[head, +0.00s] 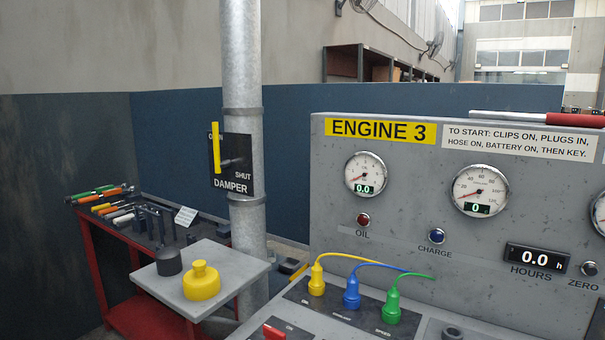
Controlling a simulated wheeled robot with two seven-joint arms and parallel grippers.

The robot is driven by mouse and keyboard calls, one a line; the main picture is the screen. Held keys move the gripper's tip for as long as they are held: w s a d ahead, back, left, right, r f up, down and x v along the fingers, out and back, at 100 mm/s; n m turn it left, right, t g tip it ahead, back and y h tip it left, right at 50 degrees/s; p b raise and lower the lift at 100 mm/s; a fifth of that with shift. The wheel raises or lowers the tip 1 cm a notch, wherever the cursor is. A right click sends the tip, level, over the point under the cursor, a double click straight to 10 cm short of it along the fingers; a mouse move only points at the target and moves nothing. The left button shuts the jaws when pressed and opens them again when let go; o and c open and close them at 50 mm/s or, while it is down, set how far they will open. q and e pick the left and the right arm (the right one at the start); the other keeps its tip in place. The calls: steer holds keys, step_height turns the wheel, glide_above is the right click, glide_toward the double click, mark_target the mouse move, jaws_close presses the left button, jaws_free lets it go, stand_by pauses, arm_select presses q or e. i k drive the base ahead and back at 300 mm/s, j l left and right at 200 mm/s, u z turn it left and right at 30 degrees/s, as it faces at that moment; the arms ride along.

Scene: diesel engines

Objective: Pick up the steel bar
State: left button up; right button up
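A thin silver bar with a red grip (575,119) lies along the top edge of the engine 3 panel, at the upper right of the head view. Its bare metal part (505,115) points left, and the red grip runs to the right edge of the picture. It is the only long steel bar I can make out clearly. Neither of my grippers is in view, and nothing is seen touching the bar.
The grey engine 3 panel (415,250) fills the right side, with gauges and yellow, blue and green plugs in front. A damper pipe (241,60) stands left of it. A small grey stand (240,273) holds a yellow cap. A red tool cart (92,255) is farther left.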

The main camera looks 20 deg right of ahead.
mark_target(570, 120)
steer(key=z, duration=1.8)
steer(key=i+l+u, duration=0.15)
steer(key=u, duration=0.25)
steer(key=l+u, duration=0.3)
steer(key=u, duration=0.15)
steer(key=i+l+u, duration=0.1)
steer(key=l+u, duration=0.3)
steer(key=i+j, duration=0.05)
steer(key=j, duration=0.05)
